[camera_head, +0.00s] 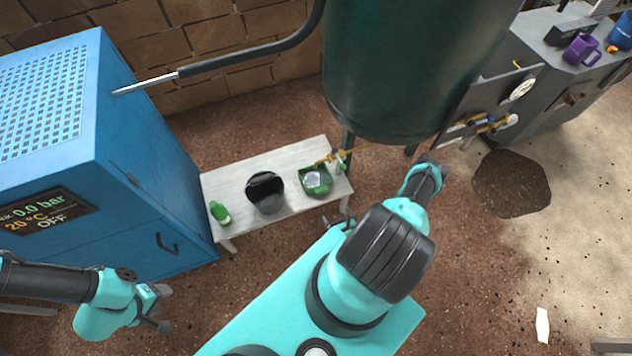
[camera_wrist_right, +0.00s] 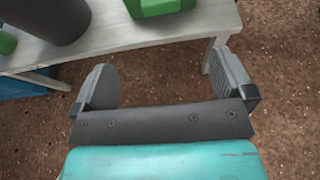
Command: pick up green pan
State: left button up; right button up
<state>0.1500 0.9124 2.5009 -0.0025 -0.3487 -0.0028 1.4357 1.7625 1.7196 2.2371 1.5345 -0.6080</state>
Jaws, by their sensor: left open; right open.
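The green pan (camera_head: 316,189) sits on the right part of a pale wooden bench (camera_head: 232,185); something pale shows inside it. In the right wrist view a green piece that looks like its side (camera_wrist_right: 160,6) shows at the top edge. My right gripper (camera_head: 338,217) is open and empty, just in front of the bench and partly hidden by my arm. Its two spread fingers (camera_wrist_right: 165,82) show with bare floor between them. My left gripper (camera_head: 165,310) is open and empty at the lower left, well away from the pan.
A dark bucket (camera_head: 266,203) stands left of the pan, and a green bottle (camera_head: 219,212) lies further left. A small tap-like item (camera_head: 337,161) is behind the pan.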

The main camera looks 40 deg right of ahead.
send_near(323, 192)
jog(key=x, duration=0.4)
jog(key=shift+w, duration=0.4)
jog(key=shift+x, duration=2.6)
jog(key=c, duration=1)
